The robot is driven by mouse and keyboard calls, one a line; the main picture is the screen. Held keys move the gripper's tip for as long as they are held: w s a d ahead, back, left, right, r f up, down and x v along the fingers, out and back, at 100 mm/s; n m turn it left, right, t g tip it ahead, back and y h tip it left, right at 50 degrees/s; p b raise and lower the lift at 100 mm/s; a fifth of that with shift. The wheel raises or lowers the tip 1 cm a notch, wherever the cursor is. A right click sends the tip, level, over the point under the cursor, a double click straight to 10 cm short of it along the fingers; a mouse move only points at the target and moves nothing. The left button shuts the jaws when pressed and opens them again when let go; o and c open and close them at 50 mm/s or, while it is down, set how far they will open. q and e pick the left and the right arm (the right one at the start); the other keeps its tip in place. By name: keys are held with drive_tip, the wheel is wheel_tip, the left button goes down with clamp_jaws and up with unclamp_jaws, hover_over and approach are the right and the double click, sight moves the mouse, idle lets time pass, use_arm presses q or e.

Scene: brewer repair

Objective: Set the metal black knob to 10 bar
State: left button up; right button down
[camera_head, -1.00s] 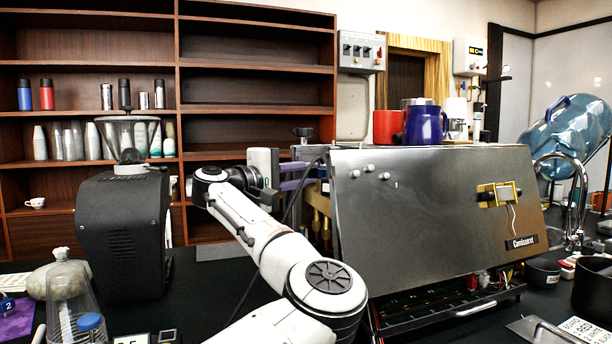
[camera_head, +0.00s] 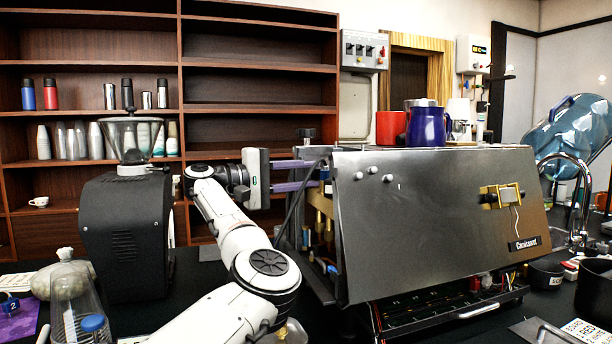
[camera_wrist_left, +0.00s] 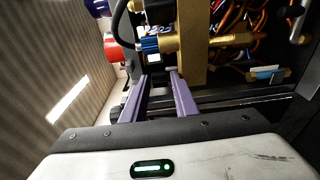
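The brewer (camera_head: 430,215) is a steel-sided machine with its left end open. A dark knob-like part (camera_head: 306,133) stands at its upper left end; I cannot tell if it is the task's black knob, and no bar scale is readable. My left gripper (camera_head: 316,174) points right at that open end, below the dark part. In the left wrist view its two purple fingers (camera_wrist_left: 163,82) are apart with nothing clearly between them. Just beyond them are a brass fitting with a blue knurled knob (camera_wrist_left: 149,45) and a brass block (camera_wrist_left: 192,50). My right gripper is not in view.
A black grinder (camera_head: 125,235) stands left of my arm. A glass dome (camera_head: 78,300) is at the front left.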

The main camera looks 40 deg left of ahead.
use_arm(q)
drive_tip(key=b+v, duration=0.2)
drive_tip(key=v, duration=0.8)
drive_tip(key=shift+s, duration=0.15)
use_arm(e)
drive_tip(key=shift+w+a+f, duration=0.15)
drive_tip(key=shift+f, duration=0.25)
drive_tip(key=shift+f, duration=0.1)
